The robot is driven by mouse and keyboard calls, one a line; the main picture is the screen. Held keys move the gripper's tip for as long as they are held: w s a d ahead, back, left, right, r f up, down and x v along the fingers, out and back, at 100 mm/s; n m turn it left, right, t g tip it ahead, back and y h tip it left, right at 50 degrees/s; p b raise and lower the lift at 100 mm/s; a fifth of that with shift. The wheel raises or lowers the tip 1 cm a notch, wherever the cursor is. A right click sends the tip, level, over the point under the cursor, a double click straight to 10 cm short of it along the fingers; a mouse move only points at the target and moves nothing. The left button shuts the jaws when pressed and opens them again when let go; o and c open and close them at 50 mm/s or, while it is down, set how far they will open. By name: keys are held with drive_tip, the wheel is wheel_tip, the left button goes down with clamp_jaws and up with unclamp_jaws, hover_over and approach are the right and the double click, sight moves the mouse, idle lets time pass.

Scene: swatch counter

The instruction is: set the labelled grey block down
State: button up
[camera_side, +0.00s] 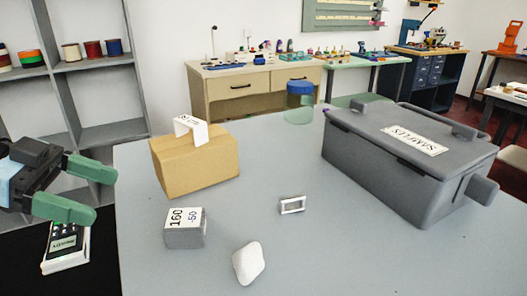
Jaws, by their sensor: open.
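The labelled grey block (185,236) stands on the grey counter (300,245), with a white label on top reading "160" and a second, smaller number. My gripper (106,192) is at the left, beyond the counter's left edge. Its two green fingers are spread apart with nothing between them. The block is to the right of the fingers and apart from them.
A cardboard box (205,163) with a folded white card (190,130) stands behind the block. A white stone-like lump (248,263) and a small metal frame (292,205) lie to the right. A lidded grey bin (380,178) fills the right side. A handheld device (66,247) is below my gripper.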

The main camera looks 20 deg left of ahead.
drive_tip(key=w+a+f+n+t+y, duration=0.1)
drive_tip(key=a+f+n+y, duration=0.8)
drive_tip(key=n, duration=0.4)
drive_tip(key=shift+a+f+t+y, duration=0.25)
drive_tip(key=shift+f+t+y, duration=0.25)
drive_tip(key=shift+y, duration=0.8)
